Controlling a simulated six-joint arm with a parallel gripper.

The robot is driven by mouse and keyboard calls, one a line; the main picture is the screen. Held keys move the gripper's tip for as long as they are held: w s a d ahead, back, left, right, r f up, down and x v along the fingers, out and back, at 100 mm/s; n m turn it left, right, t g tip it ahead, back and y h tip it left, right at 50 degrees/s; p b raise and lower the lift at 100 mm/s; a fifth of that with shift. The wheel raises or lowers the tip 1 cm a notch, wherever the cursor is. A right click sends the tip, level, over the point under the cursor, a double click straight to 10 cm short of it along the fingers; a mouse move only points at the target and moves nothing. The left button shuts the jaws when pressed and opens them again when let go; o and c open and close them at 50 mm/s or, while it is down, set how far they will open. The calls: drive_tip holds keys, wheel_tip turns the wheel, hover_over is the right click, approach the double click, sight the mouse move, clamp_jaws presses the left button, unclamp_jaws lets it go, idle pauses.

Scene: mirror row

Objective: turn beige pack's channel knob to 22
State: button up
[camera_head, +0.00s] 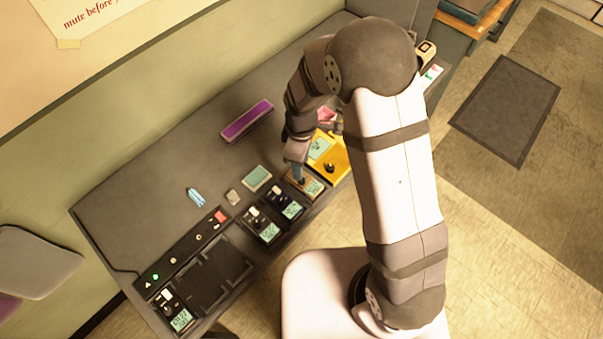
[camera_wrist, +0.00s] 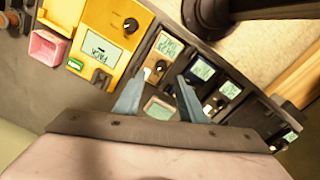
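The beige pack (camera_head: 313,188) sits in the row on the desk, partly hidden by my gripper (camera_head: 297,174) in the head view. In the wrist view, the beige pack (camera_wrist: 167,46) shows a greenish screen whose digits I cannot read. Its dark channel knob (camera_wrist: 160,66) stands on the lower part of its face. My gripper (camera_wrist: 161,77) has its two blue-grey fingers apart, with the knob showing just beyond and between the tips. I see nothing held, and I cannot tell whether a finger touches the pack.
A larger yellow unit (camera_head: 337,165) with a knob stands beside the beige pack. Dark packs (camera_head: 290,207) stand on its other side. A pale green-screened item (camera_head: 257,178) and a purple box (camera_head: 247,120) lie behind. The desk's back left is mostly clear.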

drive_tip(key=w+f+b, duration=0.1)
drive_tip(key=b, duration=0.1)
drive_tip(key=w+a+f+t+b, duration=0.1)
drive_tip(key=w+b, duration=0.1)
drive_tip(key=b, duration=0.1)
drive_tip(key=shift+y+b, duration=0.3)
drive_tip(key=shift+b, duration=0.05)
drive_tip(key=shift+w+a+r+t+b, duration=0.2)
drive_tip(key=shift+w+t+b, duration=0.15)
drive_tip(key=shift+b, duration=0.55)
drive_tip(key=m, duration=0.1)
drive_tip(key=r+m, duration=0.2)
drive_tip(key=m, duration=0.1)
drive_tip(key=shift+s+d, duration=0.15)
drive_tip(key=shift+s, duration=0.1)
drive_tip(key=s+m, duration=0.1)
drive_tip(key=m, duration=0.3)
drive_tip(key=s+m+g, duration=0.1)
drive_tip(key=m, duration=0.2)
drive_tip(key=s+d+m, duration=0.1)
drive_tip(key=m, duration=0.3)
drive_tip(key=shift+s+r+m+g, duration=0.1)
drive_tip(key=shift+r+m+g, duration=0.05)
drive_tip(key=shift+m+g, duration=0.2)
drive_tip(key=shift+s+d+m, duration=0.1)
drive_tip(key=shift+m, duration=1.15)
